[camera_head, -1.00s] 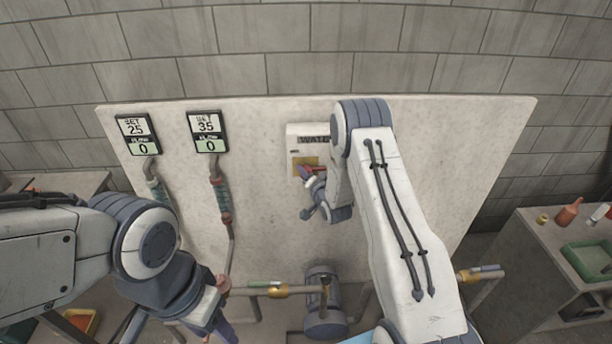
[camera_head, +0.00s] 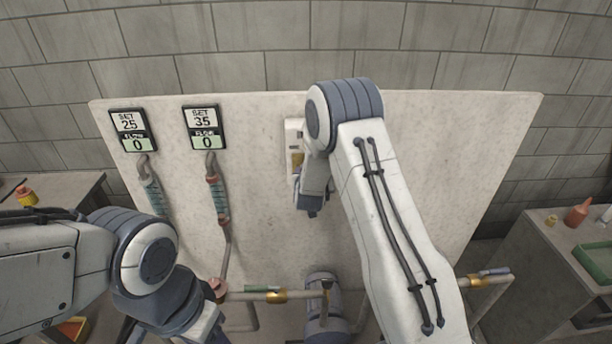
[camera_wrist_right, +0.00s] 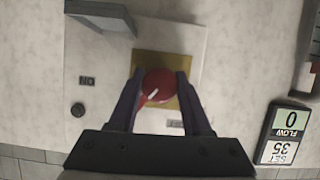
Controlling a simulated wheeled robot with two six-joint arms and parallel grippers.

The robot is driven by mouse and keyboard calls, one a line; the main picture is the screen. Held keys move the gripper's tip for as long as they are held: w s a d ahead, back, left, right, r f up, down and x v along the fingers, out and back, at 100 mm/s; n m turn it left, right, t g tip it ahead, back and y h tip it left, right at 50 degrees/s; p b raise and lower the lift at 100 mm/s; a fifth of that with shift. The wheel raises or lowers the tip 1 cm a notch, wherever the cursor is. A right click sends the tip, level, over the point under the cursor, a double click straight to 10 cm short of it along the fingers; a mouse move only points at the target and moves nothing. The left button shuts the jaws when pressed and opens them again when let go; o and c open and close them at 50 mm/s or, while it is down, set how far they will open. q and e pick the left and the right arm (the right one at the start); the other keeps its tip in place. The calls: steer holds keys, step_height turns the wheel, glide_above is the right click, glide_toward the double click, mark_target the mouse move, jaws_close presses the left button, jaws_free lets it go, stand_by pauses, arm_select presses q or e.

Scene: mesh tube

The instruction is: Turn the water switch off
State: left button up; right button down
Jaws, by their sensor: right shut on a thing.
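The water switch is a white box (camera_head: 292,133) on the upright board, mostly hidden behind my right arm in the head view. In the right wrist view, the box (camera_wrist_right: 170,36) carries a yellow plate (camera_wrist_right: 150,62) with a round red knob (camera_wrist_right: 158,90). A white mark on the knob points toward the lower left of that view. My right gripper (camera_wrist_right: 160,80) is shut on the knob, one finger on each side. Its tips are hidden in the head view.
Two displays hang at the board's left, SET 25 (camera_head: 133,130) and SET 35 (camera_head: 203,127), both with flow 0. Pipes and a pump (camera_head: 323,305) run below. A side table (camera_head: 545,255) stands right. A grey bracket (camera_wrist_right: 100,14) projects from the box.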

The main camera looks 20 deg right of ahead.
steer(key=shift+a+n+h, duration=0.1)
steer(key=shift+n+h, duration=0.6)
steer(key=shift+n, duration=0.3)
steer(key=shift+n+h+p, duration=0.3)
steer(key=shift+n+h, duration=0.6)
steer(key=shift+n, duration=0.6)
steer(key=shift+c, duration=1.7)
jaws_free()
steer(key=b+v, duration=0.2)
steer(key=v, duration=0.8)
steer(key=shift+a, duration=0.15)
